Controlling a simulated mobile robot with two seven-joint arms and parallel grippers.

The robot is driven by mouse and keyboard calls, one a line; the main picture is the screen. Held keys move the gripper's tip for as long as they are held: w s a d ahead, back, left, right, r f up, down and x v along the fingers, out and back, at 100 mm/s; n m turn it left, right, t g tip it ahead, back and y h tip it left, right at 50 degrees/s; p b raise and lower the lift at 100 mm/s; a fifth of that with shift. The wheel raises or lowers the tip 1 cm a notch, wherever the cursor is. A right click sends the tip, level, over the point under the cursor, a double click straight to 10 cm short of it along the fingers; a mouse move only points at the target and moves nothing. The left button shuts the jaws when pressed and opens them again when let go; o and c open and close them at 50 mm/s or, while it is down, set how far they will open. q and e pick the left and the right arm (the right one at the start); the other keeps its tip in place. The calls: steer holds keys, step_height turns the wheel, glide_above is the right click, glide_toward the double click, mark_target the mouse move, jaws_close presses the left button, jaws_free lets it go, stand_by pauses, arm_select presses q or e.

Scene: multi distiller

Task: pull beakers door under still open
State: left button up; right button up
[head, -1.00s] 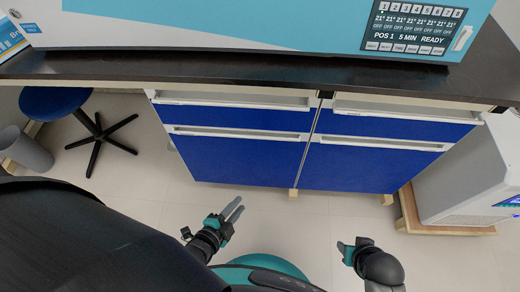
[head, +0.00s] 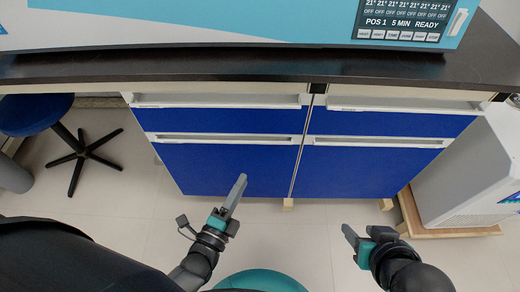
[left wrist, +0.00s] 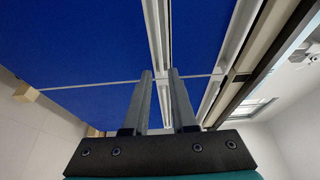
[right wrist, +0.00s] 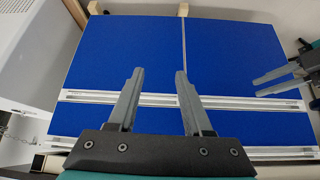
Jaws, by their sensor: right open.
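Under the counter, a blue cabinet has a left lower door (head: 220,165) and a right lower door (head: 350,172), with a left drawer (head: 215,120) and a right drawer (head: 400,124) above. All look shut. White handle strips run along their top edges. No label marks which door is for beakers. My left gripper (head: 239,185) is open and empty, in front of the left lower door; its fingers (left wrist: 159,72) also show in the left wrist view. My right gripper (head: 350,238) is open and empty, low in front of the right side; its fingers (right wrist: 160,72) face the cabinet.
A teal machine (head: 250,20) stands on the dark counter (head: 200,66), whose edge overhangs the cabinet. A blue stool (head: 35,115) is at the left. A white unit (head: 470,165) on a wooden base stands at the right. The floor before the cabinet is clear.

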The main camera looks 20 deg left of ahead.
mark_target(263, 144)
arm_select(q)
steer(key=shift+w+d+f+b, duration=0.15)
steer(key=shift+w+b, duration=0.5)
steer(key=shift+w, duration=1.05)
steer(key=shift+w+d+r+b, duration=0.2)
steer(key=shift+w+b, duration=0.45)
steer(key=shift+w, duration=1.05)
steer(key=shift+w+d+f+b, duration=0.2)
steer(key=shift+w+b, duration=0.45)
steer(key=shift+w, duration=1.05)
steer(key=shift+w+d+b, duration=0.15)
steer(key=shift+w+b, duration=0.25)
steer(key=shift+w, duration=0.65)
arm_select(e)
steer(key=w+a+r+t+y, duration=0.2)
steer(key=a+t+y, duration=0.2)
steer(key=a+t, duration=0.4)
steer(key=shift+w+a+r+y, duration=0.15)
steer(key=shift+w+r+y, duration=0.1)
steer(key=shift+w+y, duration=0.15)
arm_select(q)
jaws_close()
arm_select(e)
steer(key=shift+t, duration=0.3)
